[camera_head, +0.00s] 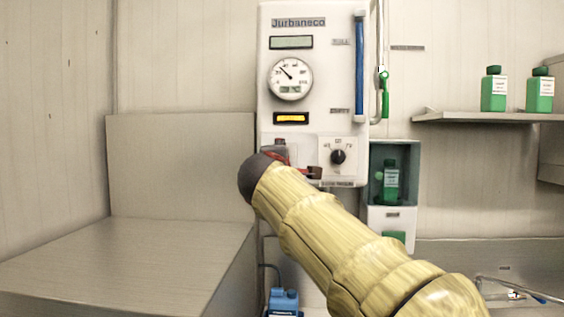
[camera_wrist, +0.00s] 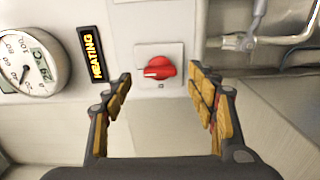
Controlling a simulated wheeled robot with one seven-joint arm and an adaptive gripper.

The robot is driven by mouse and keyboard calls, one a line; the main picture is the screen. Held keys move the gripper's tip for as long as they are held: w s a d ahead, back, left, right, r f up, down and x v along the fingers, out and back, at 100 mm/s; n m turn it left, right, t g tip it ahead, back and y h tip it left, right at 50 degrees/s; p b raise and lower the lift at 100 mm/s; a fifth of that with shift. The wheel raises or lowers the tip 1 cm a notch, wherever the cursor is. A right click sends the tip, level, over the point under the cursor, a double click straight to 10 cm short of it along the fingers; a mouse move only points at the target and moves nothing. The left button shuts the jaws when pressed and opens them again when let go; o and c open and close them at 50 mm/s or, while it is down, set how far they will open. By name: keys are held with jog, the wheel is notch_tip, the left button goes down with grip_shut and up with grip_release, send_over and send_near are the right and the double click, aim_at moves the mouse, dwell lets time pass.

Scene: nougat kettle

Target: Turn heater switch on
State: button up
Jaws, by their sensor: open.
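The heater switch is a red rotary knob (camera_wrist: 160,68) on a pale square plate on the white panel. In the wrist view my gripper (camera_wrist: 162,82) is open, with one finger on each side of the knob and nothing held between them. The fingers look apart from the knob; the exact depth gap is hard to tell. The lit amber "HEATING" display (camera_wrist: 91,55) is left of the knob. In the head view the white control panel (camera_head: 330,85) is upright on the wall, and my arm hides the knob and most of the gripper.
A round gauge (camera_wrist: 28,65) is on the panel, also seen in the head view (camera_head: 290,79). A black knob (camera_head: 338,157) is to the right of my wrist. Pipes (camera_wrist: 240,40) run near the right finger. A shelf (camera_head: 480,117) holds green bottles (camera_head: 494,92). The left counter (camera_head: 130,265) is clear.

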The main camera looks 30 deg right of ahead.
jog(key=v, duration=0.7)
jog(key=shift+s+a, duration=0.2)
jog(key=shift+s, duration=0.15)
jog(key=s+a+f+m+g+y, duration=0.2)
jog(key=s+f+m+g, duration=0.1)
jog(key=f, duration=0.9)
jog(key=s+a+f+m+g+y, duration=0.1)
jog(key=s+f+m+g+y, duration=0.15)
jog(key=f, duration=0.95)
jog(key=s+a+f+m+g+y+p, duration=0.1)
jog(key=s+a+f, duration=0.4)
jog(key=s+f, duration=0.5)
jog(key=s+a+f+m+g+y+p, duration=0.2)
jog(key=s+a+f+m+g+y, duration=0.1)
jog(key=s+f, duration=0.7)
jog(key=shift+s+a+m+y, duration=0.75)
jog(key=shift+s+a, duration=0.35)
